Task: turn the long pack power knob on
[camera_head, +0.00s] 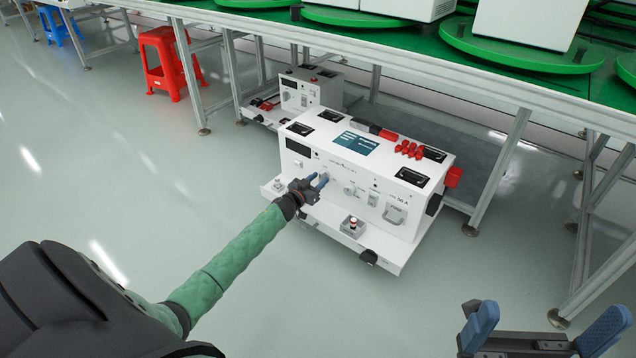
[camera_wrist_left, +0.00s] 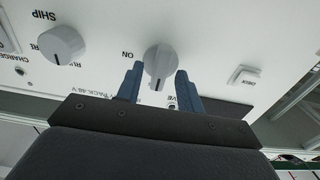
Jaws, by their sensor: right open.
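The long pack (camera_head: 335,180) is a white box unit on the floor, with black handles and a blue label on top. In the left wrist view, a grey-white knob (camera_wrist_left: 160,62) has an upside-down "ON" printed to its left, and its dark pointer line faces down in the picture. My left gripper (camera_wrist_left: 159,76) has its blue fingers on either side of this knob, apart, with a small gap at the left finger. In the head view my left gripper (camera_head: 319,181) is at the front panel and hides part of it. My right gripper (camera_head: 543,326) is open and empty at lower right.
A second knob (camera_wrist_left: 62,45) marked "SHIP" and a square button (camera_wrist_left: 243,76) flank the first one. A smaller white unit (camera_head: 308,90) stands behind. The green-topped table (camera_head: 400,55) has legs close to the right. A red stool (camera_head: 165,62) is at left. Floor in front is clear.

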